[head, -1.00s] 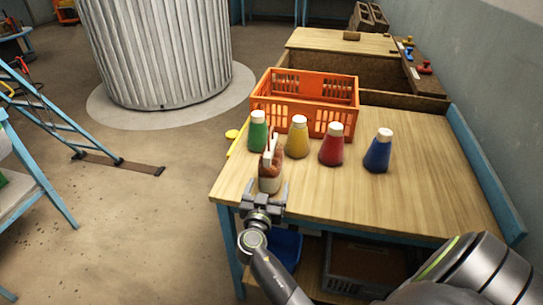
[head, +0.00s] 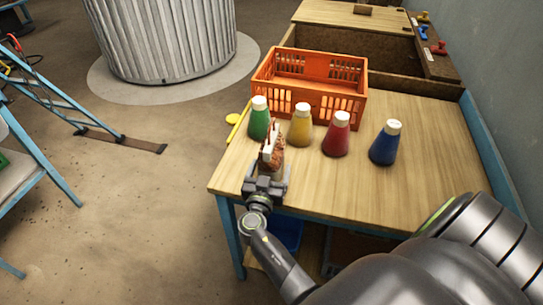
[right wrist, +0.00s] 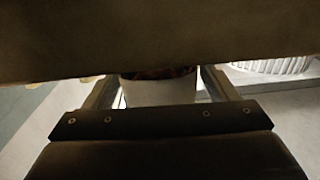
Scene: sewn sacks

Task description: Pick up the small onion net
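The small onion net (head: 272,153), reddish-brown with a pale top piece, stands upright near the table's front left corner. My right gripper (head: 266,180) is low at its near side, fingers pointing at it. In the right wrist view, a white band with dark red above it (right wrist: 160,90) shows between the two spread fingers of my right gripper (right wrist: 162,82). The fingers look open, one on each side; whether they touch the net is unclear. The net's upper part is hidden there by a broad brownish surface. My left gripper is not in view.
Green (head: 259,120), yellow (head: 301,126), red (head: 336,136) and blue (head: 386,144) bottles with white caps stand just behind the net. An orange crate (head: 335,103) is behind them. The wooden table (head: 430,180) is clear at the right.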

